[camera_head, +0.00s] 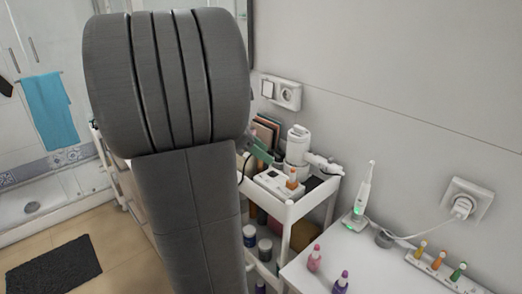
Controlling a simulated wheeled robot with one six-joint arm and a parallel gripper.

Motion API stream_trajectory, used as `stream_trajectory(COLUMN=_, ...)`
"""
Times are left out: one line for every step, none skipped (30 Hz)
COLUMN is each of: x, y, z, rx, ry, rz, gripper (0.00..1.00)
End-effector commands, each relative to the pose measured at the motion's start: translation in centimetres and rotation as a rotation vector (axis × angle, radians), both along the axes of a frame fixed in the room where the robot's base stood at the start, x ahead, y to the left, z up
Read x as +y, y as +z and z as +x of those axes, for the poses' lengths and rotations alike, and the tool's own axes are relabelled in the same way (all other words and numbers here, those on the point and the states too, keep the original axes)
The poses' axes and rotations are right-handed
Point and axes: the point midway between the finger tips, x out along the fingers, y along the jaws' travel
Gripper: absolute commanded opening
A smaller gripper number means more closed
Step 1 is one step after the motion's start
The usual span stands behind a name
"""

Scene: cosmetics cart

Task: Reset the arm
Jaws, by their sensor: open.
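My grey arm (190,190) fills the left middle of the head view, with a thick rounded link at the top and a long straight link below. My gripper cannot be made out; the arm may hide it. The white cart (289,211) stands just right of and behind the arm, which covers its left part.
A white table (312,276) at lower right bears a pink bottle (314,258), a purple bottle (341,282), an electric toothbrush (360,197) and a rack (440,268) of small bottles. A dark mat (54,270) lies on the floor at left. A wall stands behind.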

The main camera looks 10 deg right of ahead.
Motion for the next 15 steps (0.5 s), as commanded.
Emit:
stream_trajectory(x=0.0, y=0.0, z=0.0, rx=0.0, ry=0.0, rz=0.0, gripper=0.41)
stream_trajectory(x=0.0, y=0.0, z=0.0, rx=0.0, ry=0.0, rz=0.0, gripper=0.41)
stream_trajectory(x=0.0, y=0.0, z=0.0, rx=0.0, ry=0.0, rz=0.0, gripper=0.41)
stream_trajectory(x=0.0, y=0.0, z=0.0, rx=0.0, ry=0.0, rz=0.0, gripper=0.41)
stream_trajectory(x=0.0, y=0.0, z=0.0, rx=0.0, ry=0.0, rz=0.0, gripper=0.41)
stream_trajectory(x=-0.1, y=-0.1, z=0.0, rx=0.0, ry=0.0, rz=0.0, gripper=0.41)
stream_trajectory(x=-0.1, y=-0.1, z=0.0, rx=0.001, ry=-0.001, rz=0.0, gripper=0.41)
stream_trajectory(x=-0.2, y=-0.2, z=0.0, rx=0.001, ry=-0.001, rz=0.0, gripper=0.41)
stream_trajectory(x=-0.4, y=-0.4, z=0.0, rx=0.001, ry=-0.001, rz=0.0, gripper=0.41)
stream_trajectory(x=-0.6, y=-0.6, z=0.0, rx=0.002, ry=-0.002, rz=-0.001, gripper=0.41)
stream_trajectory(x=-0.9, y=-0.8, z=0.0, rx=0.003, ry=-0.003, rz=-0.001, gripper=0.41)
stream_trajectory(x=-1.2, y=-1.2, z=0.0, rx=0.002, ry=-0.002, rz=-0.001, gripper=0.41)
stream_trajectory(x=-1.6, y=-1.5, z=0.0, rx=0.002, ry=-0.004, rz=-0.001, gripper=0.41)
stream_trajectory(x=-1.9, y=-1.8, z=-0.1, rx=0.003, ry=-0.004, rz=-0.001, gripper=0.41)
stream_trajectory(x=-2.5, y=-2.4, z=-0.1, rx=0.003, ry=-0.004, rz=-0.001, gripper=0.41)
